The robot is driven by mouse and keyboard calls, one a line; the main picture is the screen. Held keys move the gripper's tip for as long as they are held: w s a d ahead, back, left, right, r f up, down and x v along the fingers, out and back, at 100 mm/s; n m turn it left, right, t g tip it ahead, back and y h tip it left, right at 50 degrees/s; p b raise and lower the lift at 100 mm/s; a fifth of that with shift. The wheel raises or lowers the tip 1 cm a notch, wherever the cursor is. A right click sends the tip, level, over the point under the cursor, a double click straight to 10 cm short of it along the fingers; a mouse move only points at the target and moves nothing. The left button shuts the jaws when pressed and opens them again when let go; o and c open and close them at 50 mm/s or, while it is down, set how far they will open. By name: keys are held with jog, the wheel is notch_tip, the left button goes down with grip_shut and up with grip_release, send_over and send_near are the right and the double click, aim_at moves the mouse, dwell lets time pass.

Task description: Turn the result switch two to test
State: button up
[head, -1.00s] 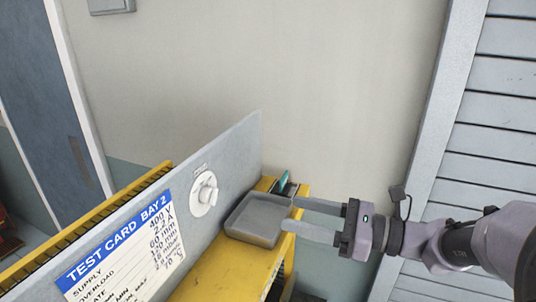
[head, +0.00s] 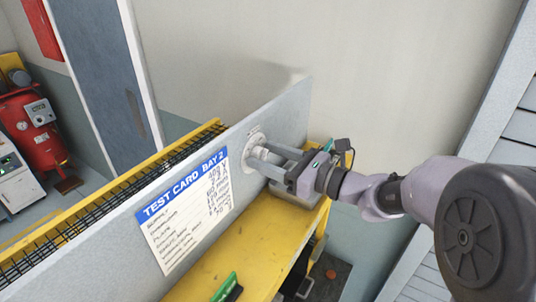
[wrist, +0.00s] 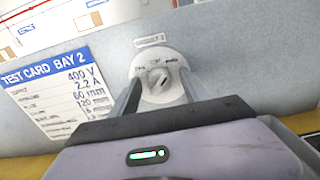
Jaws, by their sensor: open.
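A blue and white test card (head: 185,212) is on the panel left of the switch. A grey tray (head: 296,192) sits on the yellow bench (head: 240,262) below my gripper. A green-handled item (head: 226,288) lies nearer. A red machine (head: 37,125) stands far left.

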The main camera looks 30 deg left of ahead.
jog(key=shift+s, duration=0.1)
jog(key=shift+c, duration=0.6)
grip_shut()
jog(key=shift+b, duration=0.3)
jog(key=n+b, duration=0.8)
jog(key=b, duration=0.6)
jog(key=shift+s+f+n, duration=0.1)
jog(key=shift+f+n, duration=0.05)
jog(key=shift+n, duration=0.15)
jog(key=shift+b, duration=0.35)
